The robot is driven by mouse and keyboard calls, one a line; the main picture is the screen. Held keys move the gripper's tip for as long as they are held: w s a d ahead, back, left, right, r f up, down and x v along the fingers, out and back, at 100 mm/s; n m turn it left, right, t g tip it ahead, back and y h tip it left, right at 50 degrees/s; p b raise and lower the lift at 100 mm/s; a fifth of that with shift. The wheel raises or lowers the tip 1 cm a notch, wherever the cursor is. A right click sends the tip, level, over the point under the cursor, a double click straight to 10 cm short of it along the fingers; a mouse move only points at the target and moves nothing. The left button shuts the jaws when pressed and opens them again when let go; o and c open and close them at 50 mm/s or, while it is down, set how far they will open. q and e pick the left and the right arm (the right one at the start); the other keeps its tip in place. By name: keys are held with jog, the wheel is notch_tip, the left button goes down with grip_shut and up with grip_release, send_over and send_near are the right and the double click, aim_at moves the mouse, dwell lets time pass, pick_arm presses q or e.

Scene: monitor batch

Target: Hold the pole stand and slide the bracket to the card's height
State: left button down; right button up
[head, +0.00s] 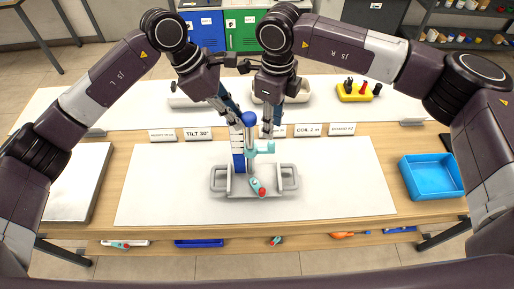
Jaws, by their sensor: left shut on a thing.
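The pole stand has a pale grey base (257,194) with a loop handle at each side, and it stands upright on the white mat. Its pole carries a blue ball (249,119) on top and a blue and white scale (238,160) on its left side. The teal bracket (264,147) sits on the upper pole, pointing right. My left gripper (236,122) is shut on the pole stand near its top; its contact is small and partly hidden. My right gripper (267,131) points down just above the bracket; its fingers are too small to read. The TILT 30° card (199,133) stands behind left.
Other cards stand behind, including a COL card (308,130) and a BOARD card (342,129). A teal tool with a red end (258,187) lies at the base. A blue tray (431,177) is at right. The white mat (345,190) is clear around the stand.

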aim_at(271, 142)
jog(key=shift+f, duration=3.45)
grip_shut()
